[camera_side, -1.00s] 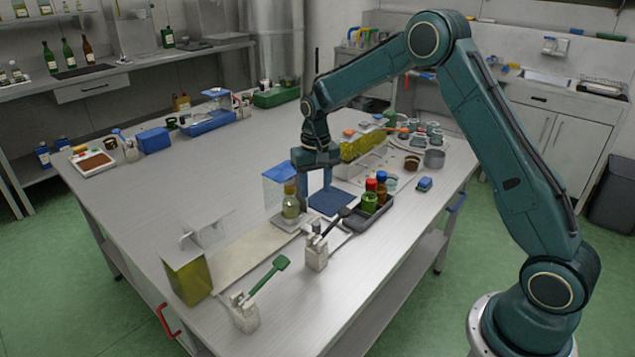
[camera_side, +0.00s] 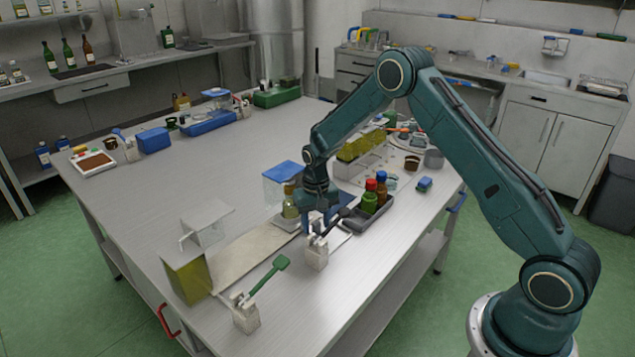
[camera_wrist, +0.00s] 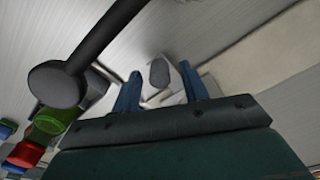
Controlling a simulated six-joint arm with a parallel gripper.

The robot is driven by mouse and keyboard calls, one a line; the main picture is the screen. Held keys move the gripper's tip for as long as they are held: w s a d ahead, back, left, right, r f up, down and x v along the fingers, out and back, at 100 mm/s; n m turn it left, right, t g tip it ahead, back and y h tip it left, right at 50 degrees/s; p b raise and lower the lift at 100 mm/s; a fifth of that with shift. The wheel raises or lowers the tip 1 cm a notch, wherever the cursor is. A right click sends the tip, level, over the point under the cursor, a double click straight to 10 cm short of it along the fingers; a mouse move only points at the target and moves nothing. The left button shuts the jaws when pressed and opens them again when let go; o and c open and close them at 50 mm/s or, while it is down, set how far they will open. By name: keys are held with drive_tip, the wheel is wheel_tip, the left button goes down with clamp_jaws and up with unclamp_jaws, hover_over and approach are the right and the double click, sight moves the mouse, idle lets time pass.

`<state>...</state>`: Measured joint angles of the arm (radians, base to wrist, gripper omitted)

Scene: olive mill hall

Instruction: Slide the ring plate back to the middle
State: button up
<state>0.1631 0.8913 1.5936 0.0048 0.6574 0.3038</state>
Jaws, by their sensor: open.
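My gripper (camera_side: 318,222) points down, low over the near part of the bench, between the yellowish bottle (camera_side: 290,206) and the dark tray of bottles. In the wrist view its two blue fingers (camera_wrist: 160,88) stand apart. A small grey knob-like piece (camera_wrist: 158,72) on a pale base shows between them; I cannot tell whether the fingers touch it. I cannot single out the ring plate for certain; the pale base may be part of it. The gripper and the black-handled tool hide part of that spot in the side view.
A black round-ended tool (camera_side: 330,224) on a white stand (camera_side: 317,254) is close to my gripper. The dark tray (camera_side: 369,219) holds bottles with red and blue caps. A clear blue-topped box (camera_side: 283,180) stands behind.

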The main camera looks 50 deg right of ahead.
drive_tip(key=shift+c, duration=0.2)
clamp_jaws()
drive_tip(key=a, duration=1.2)
drive_tip(key=shift+o, duration=0.2)
unclamp_jaws()
wheel_tip(320, 180, up, 14)
idle(0.6)
